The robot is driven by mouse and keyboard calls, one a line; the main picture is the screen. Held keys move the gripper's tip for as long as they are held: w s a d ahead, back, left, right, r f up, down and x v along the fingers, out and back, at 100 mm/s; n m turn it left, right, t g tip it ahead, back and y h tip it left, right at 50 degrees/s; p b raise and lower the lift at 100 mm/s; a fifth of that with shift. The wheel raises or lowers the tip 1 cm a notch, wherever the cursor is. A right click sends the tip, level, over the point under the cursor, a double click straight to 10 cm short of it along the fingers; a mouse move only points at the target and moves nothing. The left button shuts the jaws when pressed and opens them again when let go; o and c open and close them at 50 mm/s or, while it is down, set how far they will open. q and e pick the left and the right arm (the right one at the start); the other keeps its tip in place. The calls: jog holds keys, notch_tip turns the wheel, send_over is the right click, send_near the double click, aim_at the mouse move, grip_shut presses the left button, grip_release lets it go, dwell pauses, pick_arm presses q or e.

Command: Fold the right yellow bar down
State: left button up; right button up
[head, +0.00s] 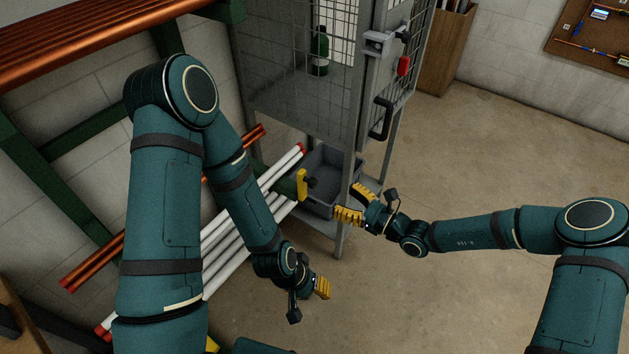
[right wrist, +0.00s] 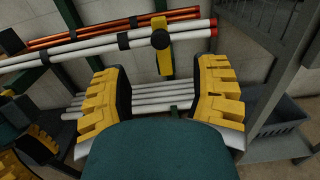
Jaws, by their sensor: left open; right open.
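The right yellow bar (head: 302,186) stands near the right, red-capped ends of the white pipes, left of the grey bin. In the right wrist view the yellow bar (right wrist: 162,66) is upright across the upper white pipe, with a black round knob (right wrist: 160,38) on it. My right gripper (head: 353,202) is open and empty, to the right of the bar in the head view. In the right wrist view its fingers (right wrist: 158,78) spread below and either side of the bar, not touching it. My left gripper (head: 322,288) is open and empty, lower down in front of the pipes.
White pipes (head: 217,262) and copper pipes (head: 83,270) lie on a green rack at the left. A wire cage cabinet (head: 290,95) stands behind, its leg close to my right gripper. A grey bin (head: 330,172) sits beneath it. The floor at right is clear.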

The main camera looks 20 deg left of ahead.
aim_at(315, 184)
jog(key=b+x, duration=0.1)
jog(key=x, duration=0.9)
jog(key=shift+w+a+f, duration=0.1)
jog(key=shift+w+a, duration=0.05)
jog(key=shift+a, duration=0.15)
grip_shut()
